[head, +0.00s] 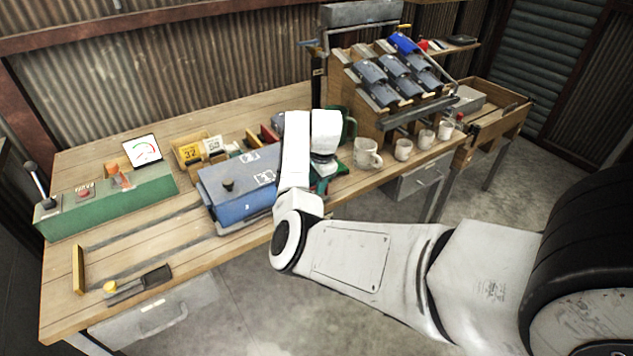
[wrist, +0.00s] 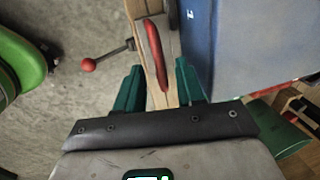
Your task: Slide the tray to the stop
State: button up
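A blue box-like tray (head: 236,198) sits at the right of two dark rails on the bench, with a dark knob and white labels on top. Its blue side also shows in the wrist view (wrist: 250,45). A yellowish upright block (head: 78,269), apparently the stop, stands at the rails' left end, apart from the tray. My gripper (head: 321,183) is beside the tray's right end, partly hidden by my arm. In the wrist view, its green fingers (wrist: 160,85) are spread apart. A red bar (wrist: 155,52), perhaps a handle, shows between and beyond them; contact cannot be told.
The rails (head: 150,232) look clear between tray and block. A black-handled piece with a yellow knob (head: 138,284) lies near the front edge. A green control box (head: 108,203) stands behind left. White mugs (head: 367,153) line the right front. A red-ball lever (wrist: 88,64) is left of my fingers.

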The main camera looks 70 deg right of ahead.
jog(key=shift+f, duration=0.25)
jog(key=shift+c, duration=0.5)
grip_shut()
